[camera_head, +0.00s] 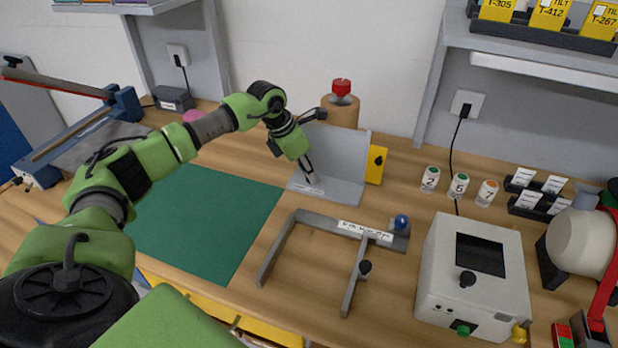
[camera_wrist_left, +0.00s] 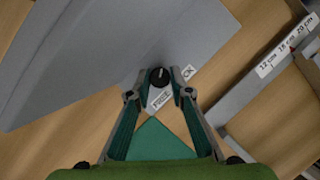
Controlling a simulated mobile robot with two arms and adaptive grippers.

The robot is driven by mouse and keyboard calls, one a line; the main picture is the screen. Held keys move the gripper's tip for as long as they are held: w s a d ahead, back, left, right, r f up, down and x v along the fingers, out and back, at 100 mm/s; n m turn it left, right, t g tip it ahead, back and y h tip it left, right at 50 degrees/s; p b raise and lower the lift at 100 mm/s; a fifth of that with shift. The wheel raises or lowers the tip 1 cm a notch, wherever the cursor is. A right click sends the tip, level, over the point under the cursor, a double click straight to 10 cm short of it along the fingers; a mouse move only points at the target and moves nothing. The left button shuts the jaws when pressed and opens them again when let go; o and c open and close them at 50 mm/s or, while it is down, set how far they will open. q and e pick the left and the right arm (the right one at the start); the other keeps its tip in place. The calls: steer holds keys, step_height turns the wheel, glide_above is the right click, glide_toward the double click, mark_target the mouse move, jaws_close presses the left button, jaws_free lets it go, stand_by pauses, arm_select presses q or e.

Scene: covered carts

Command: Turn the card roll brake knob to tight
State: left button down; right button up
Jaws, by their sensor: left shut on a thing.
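My left gripper (camera_head: 312,180) reaches down to the foot of a grey L-shaped stand (camera_head: 345,189). In the left wrist view its fingers (camera_wrist_left: 160,86) are shut on a small black knob (camera_wrist_left: 159,76) with a white mark on top. Two small white labels (camera_wrist_left: 160,98) sit by the knob, partly covered by the fingers; their words are hard to read. In the head view the gripper hides the knob. A brown roll (camera_head: 341,110) with a red knob (camera_head: 342,87) on top stands behind the stand. I cannot tell whether the held knob brakes this roll. My right gripper is not in view.
A yellow block (camera_head: 376,165) with a black knob adjoins the stand on the right. A grey measuring frame (camera_head: 280,247) lies in front, and a green mat (camera_head: 205,225) lies to the left. A white box with a screen (camera_head: 470,290) stands at right. Several small jars stand behind it.

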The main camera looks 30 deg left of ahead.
arm_select(q)
steer(key=shift+w+m+g+h+b, duration=0.1)
steer(key=shift+m+g+h+b, duration=0.35)
steer(key=shift+m, duration=1.15)
steer(key=shift+a, duration=0.1)
steer(key=c, duration=1.8)
jaws_free()
